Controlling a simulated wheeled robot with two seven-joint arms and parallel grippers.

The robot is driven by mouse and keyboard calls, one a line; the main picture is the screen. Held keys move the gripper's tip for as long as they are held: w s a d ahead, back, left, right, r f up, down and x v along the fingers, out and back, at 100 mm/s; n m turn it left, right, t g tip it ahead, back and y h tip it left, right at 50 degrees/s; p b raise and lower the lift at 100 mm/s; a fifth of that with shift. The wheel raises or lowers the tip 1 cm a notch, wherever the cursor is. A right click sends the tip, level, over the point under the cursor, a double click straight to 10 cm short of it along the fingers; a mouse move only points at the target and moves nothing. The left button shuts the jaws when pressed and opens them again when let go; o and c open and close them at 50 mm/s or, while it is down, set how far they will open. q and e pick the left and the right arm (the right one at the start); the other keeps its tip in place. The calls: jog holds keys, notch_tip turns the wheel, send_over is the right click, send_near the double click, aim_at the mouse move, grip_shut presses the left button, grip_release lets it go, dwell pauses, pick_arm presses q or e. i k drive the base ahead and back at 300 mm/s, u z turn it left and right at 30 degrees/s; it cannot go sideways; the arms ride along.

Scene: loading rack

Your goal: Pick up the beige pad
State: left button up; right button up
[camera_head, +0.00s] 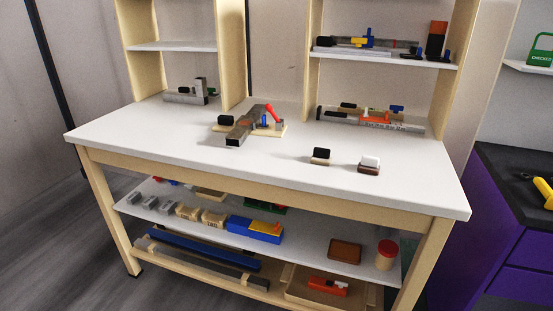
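A small pad with a black top and a beige lower part (320,160) lies on the white table top (150,133), right of the middle and towards the front. To its right, apart from it, sits a similar small block with a white top and a brown lower part (369,168). Nothing touches either of them. Which one the task calls the beige pad is not certain; the black-topped one shows beige. Neither of my grippers is in view.
A grey bar and red-handled clamp (270,113) sit on a beige board at the table's middle. Tools lie on the right rack shelf (385,63) and at the table's back. Lower shelves hold blocks and boxes (265,231). The table's front left is clear.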

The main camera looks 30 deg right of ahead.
aim_at(320, 157)
jog(key=u, duration=0.6)
jog(key=i, duration=0.85)
jog(key=z, duration=0.05)
